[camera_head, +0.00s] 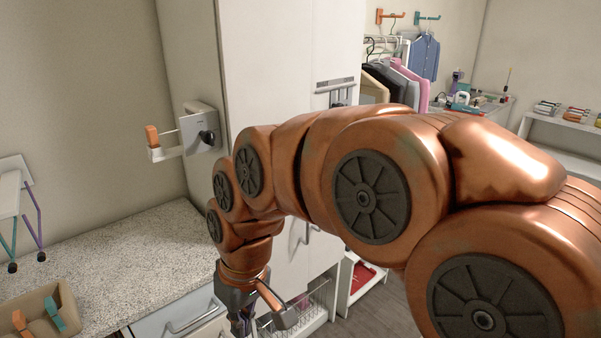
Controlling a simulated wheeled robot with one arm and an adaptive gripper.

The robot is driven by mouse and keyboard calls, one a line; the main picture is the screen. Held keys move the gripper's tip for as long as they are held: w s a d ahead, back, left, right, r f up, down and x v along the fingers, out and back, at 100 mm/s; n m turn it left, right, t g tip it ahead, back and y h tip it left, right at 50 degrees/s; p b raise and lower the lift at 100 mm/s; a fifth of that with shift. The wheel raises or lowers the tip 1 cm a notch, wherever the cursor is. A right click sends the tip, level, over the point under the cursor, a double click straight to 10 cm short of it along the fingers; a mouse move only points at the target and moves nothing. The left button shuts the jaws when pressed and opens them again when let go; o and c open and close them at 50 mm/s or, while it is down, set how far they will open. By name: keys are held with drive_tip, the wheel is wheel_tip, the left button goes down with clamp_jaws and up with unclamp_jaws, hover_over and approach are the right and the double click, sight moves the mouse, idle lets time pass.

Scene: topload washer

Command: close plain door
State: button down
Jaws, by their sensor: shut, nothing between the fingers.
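A tall white cabinet with plain flat door panels (262,65) stands in the middle of the view, behind my arm. A metal handle (335,87) shows on its right part. I cannot tell which panel is the plain door or how far any panel stands open, because my copper arm covers much of the front. My gripper (240,324) points down at the bottom of the view, in front of the cabinet's lower part. It is shut and empty, and its tips are close to the picture's lower edge.
A speckled counter (120,255) with a beige bin (40,312) lies at left. A wall-mounted holder (190,132) is beside the cabinet. A wire basket (305,305) is low near my gripper. Hanging clothes (400,82) and shelves (560,145) are at right. Some floor (385,302) is bare.

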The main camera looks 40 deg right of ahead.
drive_tip(key=w+d+r+t+b, duration=0.1)
drive_tip(key=w+d+r+t, duration=0.2)
drive_tip(key=w+d, duration=0.45)
drive_tip(key=w+d+r+t+b, duration=0.25)
drive_tip(key=w+d, duration=0.35)
drive_tip(key=w, duration=0.3)
drive_tip(key=d+r+m+t+h+b, duration=0.1)
drive_tip(key=d+r+m+t+h, duration=0.2)
drive_tip(key=d, duration=2.5)
drive_tip(key=w+d+f+p, duration=0.1)
drive_tip(key=w+f+p, duration=0.3)
drive_tip(key=w, duration=0.7)
drive_tip(key=shift+w+f+n, duration=0.15)
drive_tip(key=shift+f+n, duration=0.15)
drive_tip(key=shift+f, duration=0.55)
drive_tip(key=shift+d+t, duration=0.1)
drive_tip(key=shift+t, duration=0.15)
